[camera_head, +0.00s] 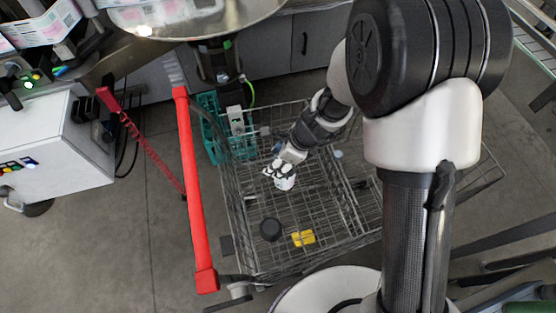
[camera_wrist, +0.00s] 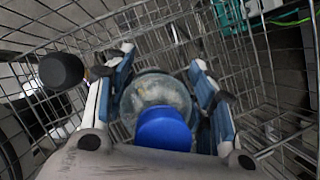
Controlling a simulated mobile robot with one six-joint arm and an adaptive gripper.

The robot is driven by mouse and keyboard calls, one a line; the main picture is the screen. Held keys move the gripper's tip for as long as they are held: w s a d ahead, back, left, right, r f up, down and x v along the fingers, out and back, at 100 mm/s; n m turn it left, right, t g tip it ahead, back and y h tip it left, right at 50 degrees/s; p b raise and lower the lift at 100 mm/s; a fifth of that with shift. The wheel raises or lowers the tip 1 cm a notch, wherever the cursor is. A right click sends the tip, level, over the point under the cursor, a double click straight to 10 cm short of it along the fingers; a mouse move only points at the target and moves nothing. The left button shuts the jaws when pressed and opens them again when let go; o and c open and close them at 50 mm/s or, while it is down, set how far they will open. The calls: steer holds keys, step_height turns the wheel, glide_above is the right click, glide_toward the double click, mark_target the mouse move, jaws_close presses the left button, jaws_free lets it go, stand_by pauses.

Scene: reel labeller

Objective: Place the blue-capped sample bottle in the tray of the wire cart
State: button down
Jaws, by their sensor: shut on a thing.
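The sample bottle is clearest in the wrist view, with its blue cap (camera_wrist: 163,128) nearest the camera and its pale round body (camera_wrist: 155,92) beyond. My gripper (camera_head: 281,170) has its fingers on both sides of the bottle and is shut on it. In the head view the bottle shows as a small whitish shape (camera_head: 285,184) under the fingers. It is over the inside of the wire cart (camera_head: 252,262). I cannot tell whether the bottle touches the cart's wire floor.
A dark round object (camera_head: 270,229) and a yellow item (camera_head: 303,238) are in the cart, nearer the handle's lower end. The red handle (camera_head: 196,190) runs along the left. A teal crate (camera_head: 208,128) is at the cart's back left. Wire walls surround my gripper.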

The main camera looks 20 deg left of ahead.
steer(key=shift+f, duration=0.1)
steer(key=c, duration=0.7)
jaws_free()
steer(key=p+v, duration=0.5)
steer(key=v, duration=0.7)
